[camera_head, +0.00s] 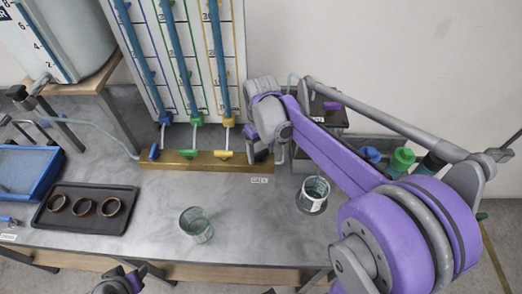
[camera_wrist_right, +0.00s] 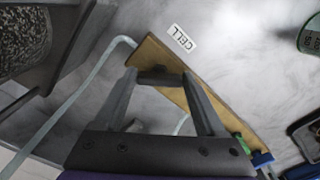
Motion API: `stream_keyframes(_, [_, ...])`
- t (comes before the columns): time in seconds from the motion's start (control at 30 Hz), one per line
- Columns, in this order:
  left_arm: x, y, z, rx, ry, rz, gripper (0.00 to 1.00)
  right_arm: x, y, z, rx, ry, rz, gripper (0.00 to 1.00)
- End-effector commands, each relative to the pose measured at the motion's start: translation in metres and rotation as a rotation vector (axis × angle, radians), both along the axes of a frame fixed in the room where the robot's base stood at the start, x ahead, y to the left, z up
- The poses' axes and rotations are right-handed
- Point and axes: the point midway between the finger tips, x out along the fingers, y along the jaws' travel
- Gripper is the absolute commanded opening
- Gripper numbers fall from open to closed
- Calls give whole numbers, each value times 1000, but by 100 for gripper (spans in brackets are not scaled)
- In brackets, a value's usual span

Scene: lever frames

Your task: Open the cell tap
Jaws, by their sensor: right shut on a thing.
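The brass-coloured tap bar (camera_head: 205,162) lies along the back of the bench, with blue (camera_head: 154,152), green (camera_head: 187,153) and yellow (camera_head: 225,154) tap handles. The CELL label (camera_head: 259,180) lies in front of its right end and also shows in the right wrist view (camera_wrist_right: 182,37). My right gripper (camera_wrist_right: 160,77) is shut on a dark piece at that end of the bar, seemingly the cell tap handle (camera_wrist_right: 158,76). In the head view my wrist largely hides this spot. Part of my left gripper (camera_head: 120,282) shows at the bottom edge; its jaws are unclear.
A glass beaker (camera_head: 196,224) stands mid-bench and a labelled cup (camera_head: 314,194) to its right. A dark tray (camera_head: 88,222) with three rings and a blue tray (camera_head: 25,172) are left. Green-capped bottles (camera_head: 401,160) stand at right. A pale hose (camera_wrist_right: 88,88) runs beside my gripper.

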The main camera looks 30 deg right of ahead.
Motion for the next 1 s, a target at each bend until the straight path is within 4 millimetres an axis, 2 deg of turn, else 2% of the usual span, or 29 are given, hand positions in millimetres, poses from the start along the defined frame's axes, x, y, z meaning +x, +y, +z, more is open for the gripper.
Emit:
stream_keyframes(0.03, [0, 0, 0, 0, 0, 0, 50, 0, 0, 0, 0, 0, 0, 76])
stream_keyframes(0.17, [0, 0, 0, 0, 0, 0, 50, 0, 0, 0, 0, 0, -1, 99])
stream_keyframes(0.47, [0, 0, 0, 0, 0, 0, 50, 0, 0, 3, 0, 0, -1, 100])
stream_keyframes(0.57, [1, 0, 2, 0, -1, 0, 50, 0, 0, 14, 0, 0, -1, 100])
stream_keyframes(0.9, [3, 0, 8, 0, -5, 0, 50, 0, 0, 81, 0, -1, -1, 100])
stream_keyframes(1.0, [3, 0, 9, 0, -6, 0, 50, 0, 0, 95, 0, 0, -1, 100])
